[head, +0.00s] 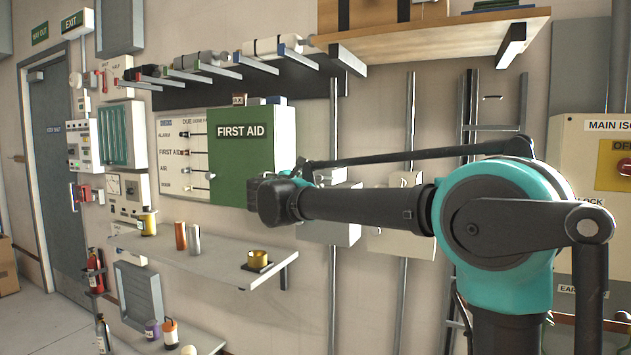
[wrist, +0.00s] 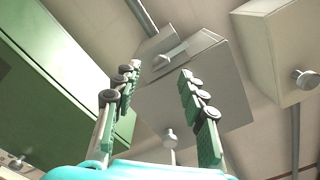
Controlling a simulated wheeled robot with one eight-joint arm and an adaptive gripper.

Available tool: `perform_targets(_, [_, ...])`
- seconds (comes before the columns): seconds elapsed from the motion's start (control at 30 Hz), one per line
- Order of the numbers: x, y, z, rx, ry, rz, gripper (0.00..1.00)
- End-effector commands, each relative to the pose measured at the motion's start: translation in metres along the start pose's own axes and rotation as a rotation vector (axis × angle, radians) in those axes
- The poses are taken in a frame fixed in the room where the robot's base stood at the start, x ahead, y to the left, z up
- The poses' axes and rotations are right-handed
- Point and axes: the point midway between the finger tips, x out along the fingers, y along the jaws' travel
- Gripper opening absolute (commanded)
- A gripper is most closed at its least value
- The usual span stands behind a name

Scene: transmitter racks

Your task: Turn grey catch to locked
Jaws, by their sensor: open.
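In the wrist view a grey wall box (wrist: 215,100) lies ahead of my gripper (wrist: 159,76). A small pale lever (wrist: 171,58) is on its upper part, and a round knob (wrist: 170,137) on a stem shows at its lower edge. I cannot tell which of these is the grey catch, nor read a locked mark. My gripper's two green-padded fingers are apart with nothing between them; the lever shows beyond the gap. In the head view the grey box (head: 345,228) is partly hidden behind my arm, whose end (head: 273,200) is in front of it.
The green first aid door (head: 240,150) is close on the left; its green face (wrist: 50,75) fills the wrist view's left side. A cream box (wrist: 275,50) with a knob is on the right. A shelf (head: 215,262) with cans lies below, and a wooden shelf (head: 440,38) above.

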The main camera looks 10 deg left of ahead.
Motion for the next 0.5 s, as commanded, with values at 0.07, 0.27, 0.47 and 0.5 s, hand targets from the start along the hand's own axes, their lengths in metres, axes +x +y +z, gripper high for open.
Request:
perform_targets(0.07, [0.013,-0.001,0.001,0.0,-0.002,-0.002,0.42])
perform_targets(0.27, [0.03,0.0,0.0,0.0,-0.001,-0.001,0.42])
perform_targets(0.47, [0.034,0.0,0.0,0.0,0.0,0.0,0.42])
perform_targets(0.5, [0.034,0.0,0.0,0.0,0.0,0.0,0.42])
